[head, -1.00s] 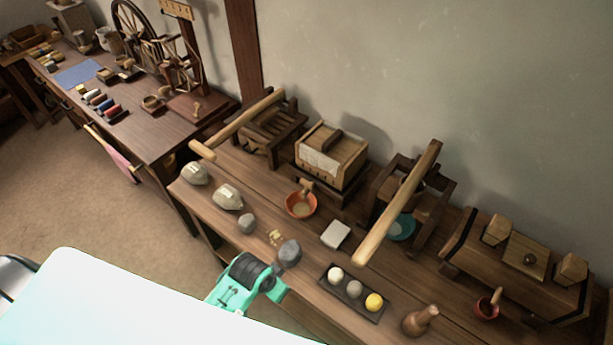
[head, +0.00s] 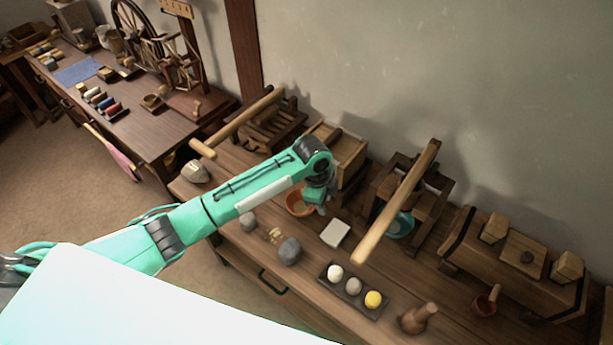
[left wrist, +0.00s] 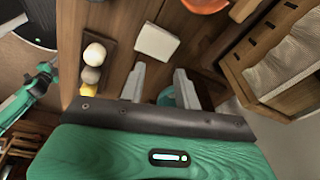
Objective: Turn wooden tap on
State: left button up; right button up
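The wooden box with a pale cloth (head: 345,150) stands at the back of the bench, partly behind my left arm in the head view. It also shows at the right of the left wrist view (left wrist: 285,60). What looks like the wooden tap (left wrist: 243,9) is a small brown piece between the box and the orange bowl (left wrist: 204,4); it is cut by the top edge there. My arm hides it in the head view. My left gripper (head: 321,203) hangs beside the orange bowl (head: 298,203). Its two fingers (left wrist: 160,86) are apart with nothing between them.
A white block (head: 335,233) lies right of the gripper. A dark tray (head: 337,287) holds three balls. A long wooden pole (head: 395,205) juts over the bench above a teal bowl (head: 402,225). Grey stones (head: 290,251) sit near the front edge.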

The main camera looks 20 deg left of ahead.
pick_arm(q)
jog(key=w+a+r+m+y, duration=0.2)
jog(key=w+a+r+m, duration=0.2)
jog(key=w+a+r, duration=0.45)
jog(key=shift+g, duration=0.3)
jog(key=f+p, duration=0.1)
jog(key=f, duration=0.2)
jog(key=f+p, duration=0.1)
jog(key=f, duration=0.3)
jog(key=w+f+p, duration=0.1)
jog(key=f, duration=0.3)
jog(key=shift+d, duration=0.4)
jog(key=shift+f, duration=0.8)
grip_shut()
